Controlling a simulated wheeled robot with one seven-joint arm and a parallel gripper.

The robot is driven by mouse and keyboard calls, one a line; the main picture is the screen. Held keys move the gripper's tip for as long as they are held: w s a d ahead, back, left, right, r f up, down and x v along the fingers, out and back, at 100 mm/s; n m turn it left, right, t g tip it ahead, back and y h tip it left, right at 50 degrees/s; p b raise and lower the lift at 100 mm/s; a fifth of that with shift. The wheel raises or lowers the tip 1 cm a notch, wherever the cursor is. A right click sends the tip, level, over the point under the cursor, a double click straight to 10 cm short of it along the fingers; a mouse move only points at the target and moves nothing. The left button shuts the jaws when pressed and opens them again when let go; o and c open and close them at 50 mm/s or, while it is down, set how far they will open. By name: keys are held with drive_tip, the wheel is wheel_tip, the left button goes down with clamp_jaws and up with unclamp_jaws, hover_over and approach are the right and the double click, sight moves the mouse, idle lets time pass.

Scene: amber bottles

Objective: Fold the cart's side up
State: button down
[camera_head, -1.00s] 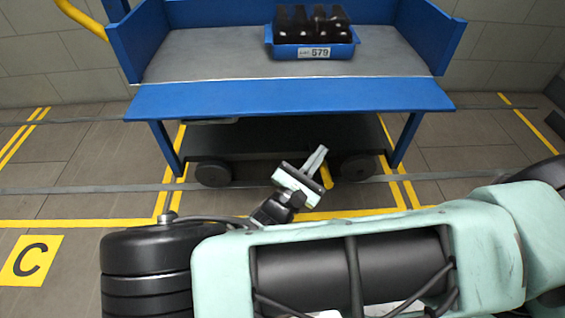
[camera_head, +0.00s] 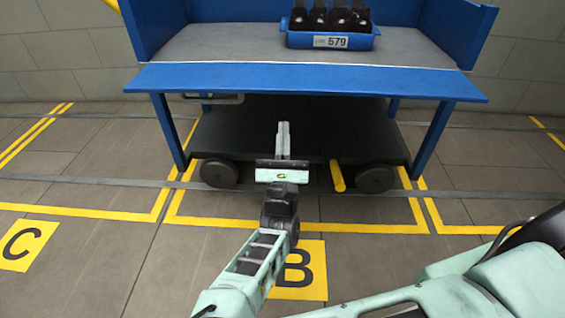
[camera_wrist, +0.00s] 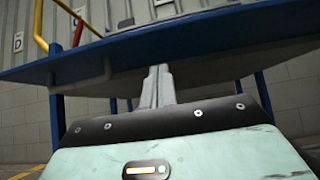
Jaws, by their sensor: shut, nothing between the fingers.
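The blue cart stands ahead with its grey deck (camera_head: 230,43) and a blue front side panel (camera_head: 300,79) folded out roughly level. In the wrist view the panel's underside (camera_wrist: 220,52) and blue edge (camera_wrist: 255,23) pass overhead. A pale handle or latch (camera_wrist: 80,82) hangs under it at left; it also shows in the head view (camera_head: 215,98). My gripper (camera_head: 283,128) is shut and empty, in front of the cart and lower than the panel. Its fingers (camera_wrist: 158,75) point up toward the underside in the wrist view. I cannot tell whether they touch it.
A blue crate (camera_head: 338,40) labelled 579 holds several dark bottles on the deck. Below are a dark lower shelf (camera_head: 300,150), black wheels (camera_head: 218,173) and a yellow pedal or bar (camera_head: 337,176). Yellow lines and a B marker (camera_head: 300,272) lie on open floor.

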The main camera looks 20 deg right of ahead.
sight(285, 92)
drive_tip(key=shift+w+d+r+b, duration=0.15)
drive_tip(key=shift+r+b, duration=0.25)
drive_tip(key=shift+r, duration=0.45)
drive_tip(key=shift+w+r+b, duration=0.2)
drive_tip(key=shift+r+b, duration=0.15)
drive_tip(key=shift+r, duration=0.55)
drive_tip(key=shift+w+d+r+b, duration=0.15)
drive_tip(key=shift+r+b, duration=0.25)
drive_tip(key=shift+r, duration=0.45)
drive_tip(key=shift+a, duration=0.1)
drive_tip(key=r+p, duration=0.1)
drive_tip(key=p, duration=0.2)
drive_tip(key=shift+p, duration=0.35)
